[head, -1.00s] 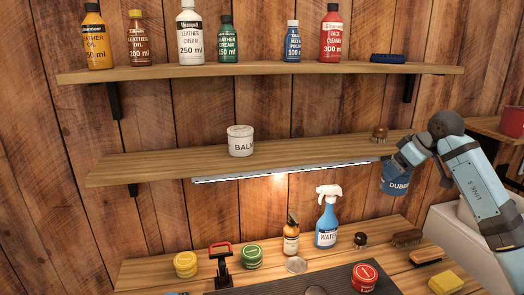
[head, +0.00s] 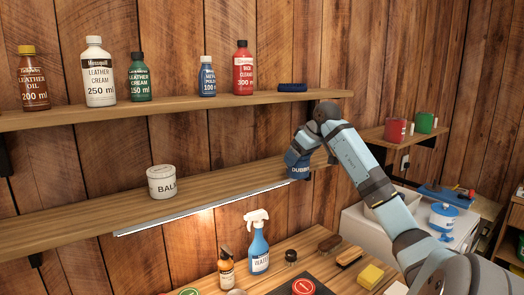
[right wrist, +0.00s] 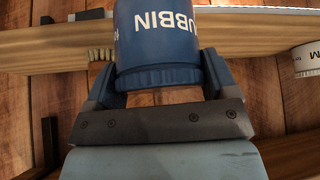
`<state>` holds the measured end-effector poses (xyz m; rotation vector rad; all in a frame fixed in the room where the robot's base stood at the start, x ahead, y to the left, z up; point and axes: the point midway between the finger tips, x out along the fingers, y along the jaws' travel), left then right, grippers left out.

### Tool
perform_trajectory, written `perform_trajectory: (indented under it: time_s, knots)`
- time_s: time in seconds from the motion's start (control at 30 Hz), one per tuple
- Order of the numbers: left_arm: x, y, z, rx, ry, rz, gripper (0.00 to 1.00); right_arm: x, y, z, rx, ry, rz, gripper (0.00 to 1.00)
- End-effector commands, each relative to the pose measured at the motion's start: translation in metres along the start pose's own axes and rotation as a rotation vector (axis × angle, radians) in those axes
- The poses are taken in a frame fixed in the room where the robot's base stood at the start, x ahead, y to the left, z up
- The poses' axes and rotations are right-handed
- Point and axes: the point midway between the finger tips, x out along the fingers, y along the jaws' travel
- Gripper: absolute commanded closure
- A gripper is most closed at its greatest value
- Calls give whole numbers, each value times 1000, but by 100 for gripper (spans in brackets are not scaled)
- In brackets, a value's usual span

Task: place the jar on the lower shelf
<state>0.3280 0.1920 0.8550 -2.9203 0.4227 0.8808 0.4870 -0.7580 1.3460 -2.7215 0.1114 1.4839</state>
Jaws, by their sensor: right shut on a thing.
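The jar is a blue tub with a "DUBBIN" label (head: 298,171), near the right end of the lower shelf (head: 100,207) in the head view. My right gripper (head: 301,158) is shut on it. In the right wrist view, the jar (right wrist: 160,40) sits between the two fingers (right wrist: 158,78), with the shelf plank (right wrist: 65,52) behind it. The jar overlaps the shelf's front edge in the head view; I cannot tell whether it touches the wood. My left gripper is not in view.
A white balm tub (head: 162,182) stands on the lower shelf to the left, with bare wood between it and the jar. The upper shelf (head: 180,105) with several bottles overhangs.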

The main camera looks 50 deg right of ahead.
Motion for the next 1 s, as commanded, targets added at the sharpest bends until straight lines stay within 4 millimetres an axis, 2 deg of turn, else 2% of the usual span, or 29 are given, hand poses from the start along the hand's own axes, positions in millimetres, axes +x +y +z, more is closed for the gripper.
perform_trajectory:
  time_s: [0.03,0.1,0.23,0.47,0.73,1.0]
  knots:
    - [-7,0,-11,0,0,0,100,1,0,-17,1,3,-1,53]
    - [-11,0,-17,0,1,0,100,10,0,-31,1,3,-1,53]
    - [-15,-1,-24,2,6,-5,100,25,0,-48,1,3,-1,53]
    - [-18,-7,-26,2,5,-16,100,36,0,-60,1,2,-1,53]
    - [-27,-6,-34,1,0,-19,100,54,0,-89,1,2,-2,53]
    - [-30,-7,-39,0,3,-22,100,61,0,-84,0,1,0,53]
